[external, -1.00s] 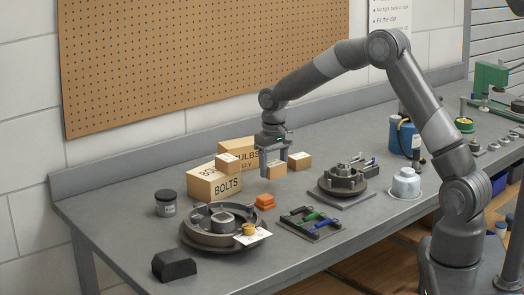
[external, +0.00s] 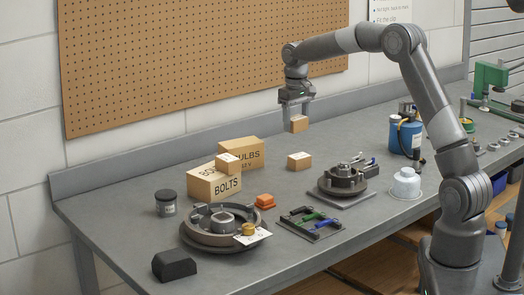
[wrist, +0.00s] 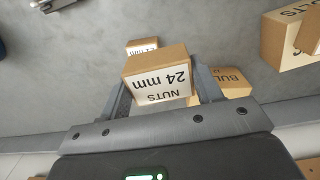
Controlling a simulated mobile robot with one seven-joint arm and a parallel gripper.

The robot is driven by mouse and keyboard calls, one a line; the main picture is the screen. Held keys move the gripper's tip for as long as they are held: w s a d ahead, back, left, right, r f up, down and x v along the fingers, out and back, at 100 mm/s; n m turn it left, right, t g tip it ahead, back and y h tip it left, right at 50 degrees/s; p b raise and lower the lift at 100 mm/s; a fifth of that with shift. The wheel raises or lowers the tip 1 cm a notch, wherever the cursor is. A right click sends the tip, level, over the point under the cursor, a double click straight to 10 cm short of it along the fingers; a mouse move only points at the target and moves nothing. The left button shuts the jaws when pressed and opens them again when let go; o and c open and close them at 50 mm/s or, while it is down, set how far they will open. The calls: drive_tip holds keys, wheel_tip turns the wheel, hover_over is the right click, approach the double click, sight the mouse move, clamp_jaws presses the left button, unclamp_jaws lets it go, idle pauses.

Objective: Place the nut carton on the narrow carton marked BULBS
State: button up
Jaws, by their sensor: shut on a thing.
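My gripper (external: 298,112) is shut on the nut carton (external: 299,124), a small brown box held in the air above the bench. In the wrist view the nut carton (wrist: 160,78) shows a white label reading NUTS 24 mm, upside down, between the fingers. The narrow carton marked BULBS (external: 251,154) stands on the bench at lower left of my gripper, partly behind the BOLTS carton (external: 221,188). It also shows in the wrist view (wrist: 236,82), partly hidden by a finger. Its visible top is bare.
A small carton (external: 228,161) sits on the BOLTS carton. Another small carton (external: 299,160) stands on the bench below my gripper. An orange block (external: 265,201), a hub on a plate (external: 343,182), and a clip tray (external: 310,226) lie nearer the front edge. Pegboard (external: 200,60) covers the back wall.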

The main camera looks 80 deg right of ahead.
drive_tip(key=w+d+r, duration=0.2)
drive_tip(key=d+r, duration=0.3)
drive_tip(key=d, duration=0.3)
hover_over(254, 143)
drive_tip(key=f, duration=0.6)
drive_tip(key=shift+d+f, duration=0.25)
drive_tip(key=shift+f, duration=2.1)
drive_tip(key=o, duration=1.1)
drive_tip(key=shift+f, duration=0.15)
drive_tip(key=shift+o, duration=0.2)
